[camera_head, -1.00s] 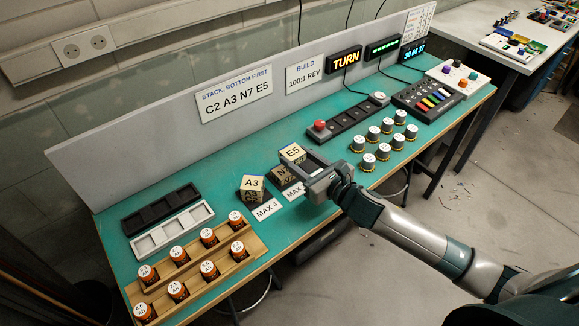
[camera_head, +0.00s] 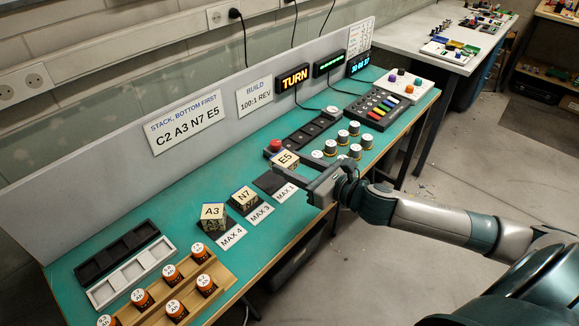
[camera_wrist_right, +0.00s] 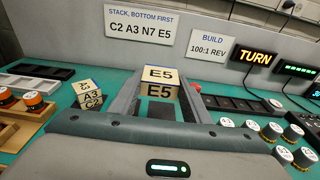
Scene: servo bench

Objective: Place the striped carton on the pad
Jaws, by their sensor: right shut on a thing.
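No striped carton is recognisable; the blocks are wooden cubes with lettered faces. My right gripper (camera_head: 300,172) is shut on block E5 (camera_head: 285,158), its fingers on either side, as the right wrist view also shows (camera_wrist_right: 160,88). E5 appears raised near the bare dark pad by the MAX 1 label (camera_head: 267,182); its exact height is unclear. Block N7 (camera_head: 244,199) stands on the MAX 3 pad. Block A3 (camera_head: 213,213) is on the MAX 4 pad; in the right wrist view, a C2 face shows under A3 (camera_wrist_right: 90,96). My left gripper is not in view.
Black and white trays (camera_head: 118,250) and a wooden rack (camera_head: 215,285) of orange-sided jars lie at the left. A red button box (camera_head: 275,148) and several white-topped jars (camera_head: 342,138) stand just beyond the gripper. A grey panel (camera_head: 100,165) backs the bench.

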